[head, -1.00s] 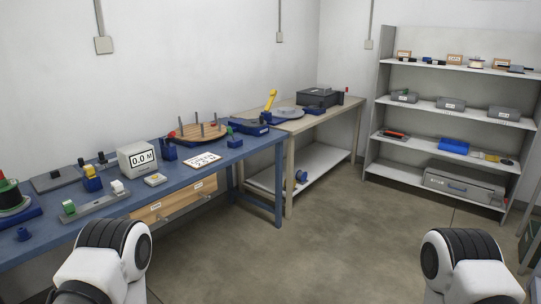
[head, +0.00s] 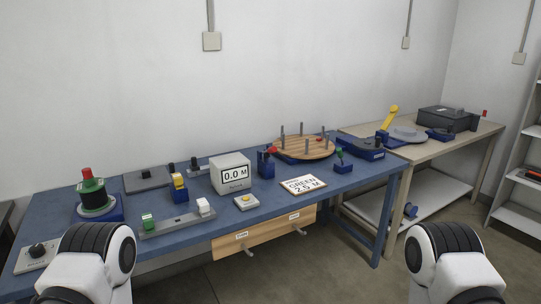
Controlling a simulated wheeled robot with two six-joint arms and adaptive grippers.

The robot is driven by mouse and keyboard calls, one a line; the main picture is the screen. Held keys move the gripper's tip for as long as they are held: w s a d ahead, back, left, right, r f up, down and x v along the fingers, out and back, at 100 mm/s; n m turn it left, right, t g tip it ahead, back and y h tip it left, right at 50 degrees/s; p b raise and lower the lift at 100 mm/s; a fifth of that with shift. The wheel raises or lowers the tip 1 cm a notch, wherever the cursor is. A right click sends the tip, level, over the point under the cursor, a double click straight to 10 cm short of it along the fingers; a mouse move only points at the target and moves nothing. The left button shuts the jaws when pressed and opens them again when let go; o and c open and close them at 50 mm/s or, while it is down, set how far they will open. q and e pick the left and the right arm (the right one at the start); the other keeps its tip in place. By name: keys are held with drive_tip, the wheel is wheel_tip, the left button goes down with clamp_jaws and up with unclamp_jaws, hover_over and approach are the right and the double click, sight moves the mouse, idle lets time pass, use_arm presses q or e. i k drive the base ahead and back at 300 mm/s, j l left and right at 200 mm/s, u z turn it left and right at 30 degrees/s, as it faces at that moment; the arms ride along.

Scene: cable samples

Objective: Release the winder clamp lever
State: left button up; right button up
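A round wooden winder board (head: 292,153) with several upright grey pegs stands at the back right of the blue bench. A blue block with a red-tipped lever (head: 267,160) stands at its left. I cannot tell for certain which of these is the clamp lever. Only the white and black links of my two arms show at the bottom; both grippers are out of view.
The blue bench (head: 215,225) also holds a meter box reading 0.0 M (head: 230,173), a white card reading GREEN 2.5 M (head: 303,185), a spool (head: 95,200) and a yellow-topped block (head: 179,187). A beige table (head: 440,150) adjoins at right. Floor in front is clear.

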sight(272, 150)
drive_tip(key=i+l+z, duration=0.35)
drive_tip(key=i+l, duration=0.2)
drive_tip(key=i+l+z, duration=0.3)
drive_tip(key=i, duration=0.25)
drive_tip(key=l, duration=0.05)
